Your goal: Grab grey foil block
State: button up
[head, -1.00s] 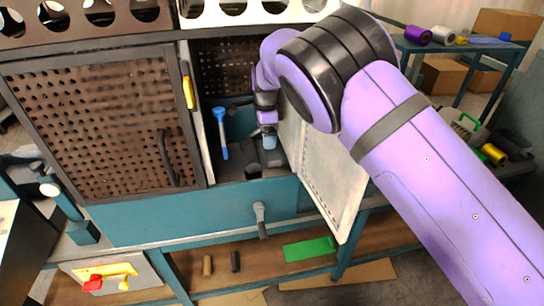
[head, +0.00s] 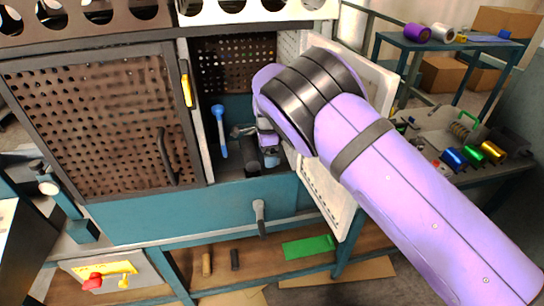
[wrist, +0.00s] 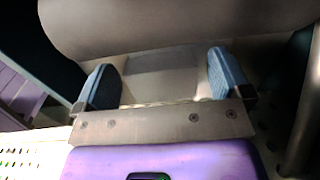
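My gripper (head: 270,158) is inside the open compartment of the teal machine, low and near its right side; my arm partly covers it in the head view. In the wrist view, my gripper (wrist: 163,82) has its two blue fingers wide apart. A smooth grey surface (wrist: 150,30) lies beyond the fingers, with a paler grey rectangular patch between them. I cannot tell whether this is the grey foil block, and no contact with the fingers is clear. A dark grey fixture (head: 249,157) stands just left of my gripper in the head view.
The open white door panel (head: 330,205) is close on the right, beside my arm. A blue-handled tool (head: 220,130) stands at the compartment's left. A perforated brown door (head: 95,125) is further left. Blue (head: 455,158), green (head: 474,154) and gold (head: 493,151) rolls lie on the right bench.

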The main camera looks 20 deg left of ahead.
jog(key=c, duration=0.8)
jog(key=shift+o, duration=0.2)
jog(key=shift+r, duration=0.15)
